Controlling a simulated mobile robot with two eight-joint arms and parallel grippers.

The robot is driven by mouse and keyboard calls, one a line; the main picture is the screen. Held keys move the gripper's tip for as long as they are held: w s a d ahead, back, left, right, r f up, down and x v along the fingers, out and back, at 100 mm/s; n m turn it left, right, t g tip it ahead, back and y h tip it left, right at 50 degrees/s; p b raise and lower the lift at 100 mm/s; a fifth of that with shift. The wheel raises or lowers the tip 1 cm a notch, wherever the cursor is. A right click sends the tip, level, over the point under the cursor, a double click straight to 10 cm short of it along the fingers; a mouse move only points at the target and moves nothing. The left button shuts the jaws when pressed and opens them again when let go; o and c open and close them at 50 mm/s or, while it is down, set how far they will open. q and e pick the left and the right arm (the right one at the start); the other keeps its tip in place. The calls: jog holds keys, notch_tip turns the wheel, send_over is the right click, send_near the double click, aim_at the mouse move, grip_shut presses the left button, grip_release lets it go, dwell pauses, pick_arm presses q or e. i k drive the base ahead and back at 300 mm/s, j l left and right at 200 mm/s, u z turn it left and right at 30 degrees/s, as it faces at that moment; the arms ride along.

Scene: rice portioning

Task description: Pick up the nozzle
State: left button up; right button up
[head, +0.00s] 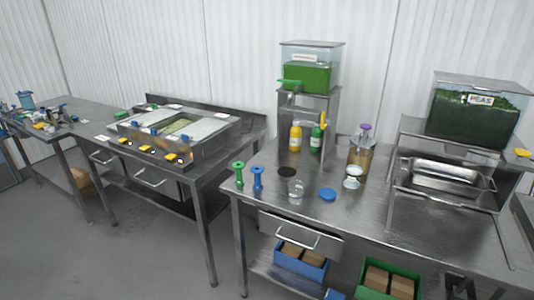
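Two small upright spool-shaped pieces stand at the left front corner of the right-hand steel table (330,226) in the head view. One is green (238,173) and the other, just right of it, is blue (258,179). They look like nozzles, but I cannot tell for certain which piece is the nozzle. Nothing holds them. Neither of my grippers is in view.
A clear cup (296,188), blue lid (327,194), yellow bottle (295,138) and green bottle (316,138) share the table. A green-filled dispenser (309,76) stands behind, and a peas bin (475,112) right. A second steel table holds a hot well (184,135).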

aim_at(238, 166)
jog(key=i+j+z, duration=0.9)
jog(key=i+j, duration=0.2)
jog(key=j, duration=0.25)
jog(key=i+l+u, duration=0.45)
jog(key=l, duration=0.15)
jog(key=k, duration=0.1)
